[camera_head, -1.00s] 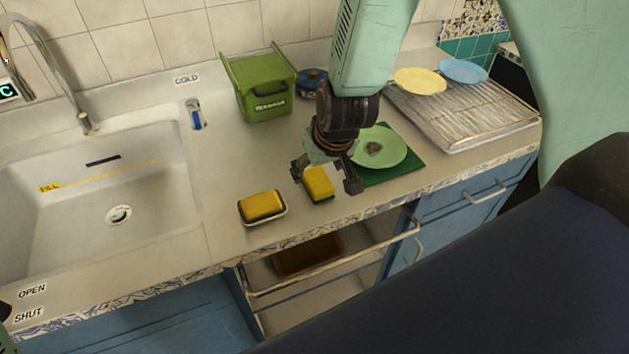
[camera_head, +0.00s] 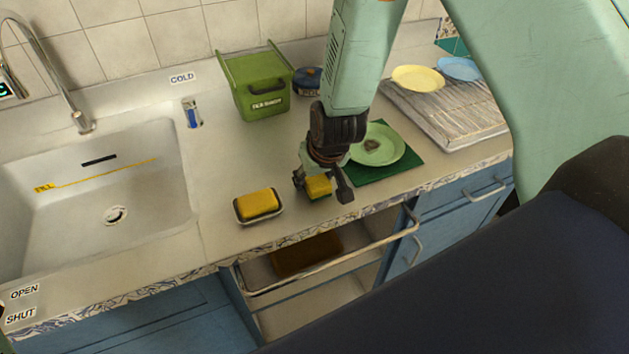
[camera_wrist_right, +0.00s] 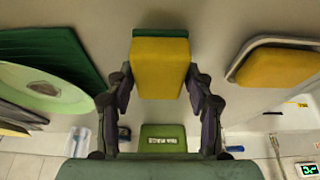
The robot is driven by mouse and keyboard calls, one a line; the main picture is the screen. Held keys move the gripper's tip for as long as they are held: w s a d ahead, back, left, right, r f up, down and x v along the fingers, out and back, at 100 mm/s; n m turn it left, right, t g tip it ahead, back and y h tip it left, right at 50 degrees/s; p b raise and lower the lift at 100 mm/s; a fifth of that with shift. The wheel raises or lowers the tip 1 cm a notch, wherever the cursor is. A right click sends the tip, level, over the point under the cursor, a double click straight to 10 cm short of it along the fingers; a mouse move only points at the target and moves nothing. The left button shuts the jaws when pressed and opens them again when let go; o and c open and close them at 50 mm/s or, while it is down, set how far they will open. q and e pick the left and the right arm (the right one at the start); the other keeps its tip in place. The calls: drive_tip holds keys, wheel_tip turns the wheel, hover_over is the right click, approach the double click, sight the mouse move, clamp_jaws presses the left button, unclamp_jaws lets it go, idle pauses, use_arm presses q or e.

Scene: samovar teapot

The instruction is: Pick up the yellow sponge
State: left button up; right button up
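The yellow sponge (camera_head: 318,186) has a green layer and rests on the counter between the yellow block in a dish and the green mat. It also shows in the right wrist view (camera_wrist_right: 159,70), between the two fingers. My right gripper (camera_head: 323,190) points down over the sponge with one finger on each side. The fingers (camera_wrist_right: 160,88) are close to its sides; in the head view a small gap shows beside the right-hand finger. Part of the sponge is hidden by the gripper in the head view. My left gripper is not in view.
A yellow block (camera_head: 258,202) sits in a white-rimmed dish left of the sponge. A green plate (camera_head: 378,146) lies on a green mat (camera_head: 405,172) to the right. A green bin (camera_head: 262,82) stands behind. An open drawer (camera_head: 345,254) is below the counter edge.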

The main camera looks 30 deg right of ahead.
sight(315, 177)
drive_tip(key=shift+c, duration=1.4)
drive_tip(key=shift+s+d, duration=0.1)
drive_tip(key=shift+c, duration=1.1)
drive_tip(key=shift+r, duration=0.4)
wheel_tip(315, 177, up, 8)
drive_tip(key=p, duration=0.4)
drive_tip(key=shift+f, duration=0.15)
drive_tip(key=shift+r+p, duration=0.65)
drive_tip(key=shift+r, duration=0.1)
